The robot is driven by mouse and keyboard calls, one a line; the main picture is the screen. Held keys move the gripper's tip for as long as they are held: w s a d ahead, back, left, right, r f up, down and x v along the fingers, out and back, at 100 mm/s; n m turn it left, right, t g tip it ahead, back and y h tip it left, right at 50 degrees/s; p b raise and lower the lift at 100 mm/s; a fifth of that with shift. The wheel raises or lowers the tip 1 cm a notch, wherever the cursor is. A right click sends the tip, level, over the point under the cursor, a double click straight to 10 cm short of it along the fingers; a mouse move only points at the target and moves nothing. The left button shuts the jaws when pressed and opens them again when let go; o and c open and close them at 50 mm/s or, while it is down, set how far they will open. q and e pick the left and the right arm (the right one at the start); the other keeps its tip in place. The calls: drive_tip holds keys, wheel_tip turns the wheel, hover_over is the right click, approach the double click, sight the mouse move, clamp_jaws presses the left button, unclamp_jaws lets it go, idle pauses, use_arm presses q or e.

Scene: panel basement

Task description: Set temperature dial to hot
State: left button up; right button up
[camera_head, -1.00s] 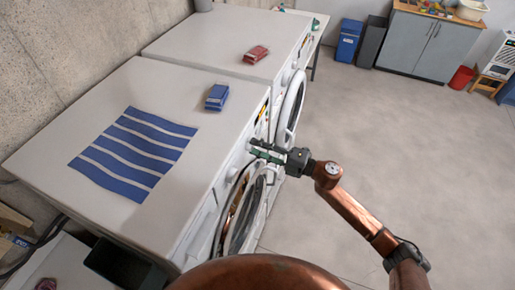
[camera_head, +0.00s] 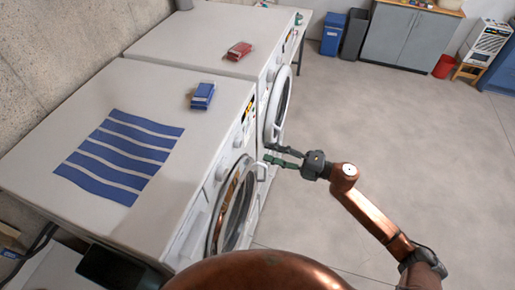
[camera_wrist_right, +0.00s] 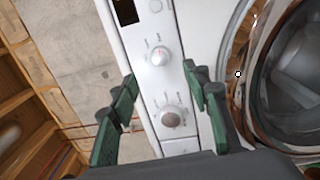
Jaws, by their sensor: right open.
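The near white washing machine (camera_head: 150,205) has a front panel with two round dials. My right gripper (camera_head: 272,155) is open and empty in front of the machine, apart from the panel. In the wrist view its green fingers (camera_wrist_right: 160,90) appear either side of the lower dial. My left gripper is not in view.
The round door (camera_head: 233,208) of the near machine stands below the panel. A second machine (camera_head: 190,40) is beyond it. A blue box (camera_head: 202,96), a red box (camera_head: 239,51) and a striped cloth (camera_head: 120,155) lie on top. The floor (camera_head: 400,150) at right is clear.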

drive_tip(key=v, duration=0.2)
drive_tip(key=shift+s+d, duration=0.1)
drive_tip(key=shift+d, duration=0.15)
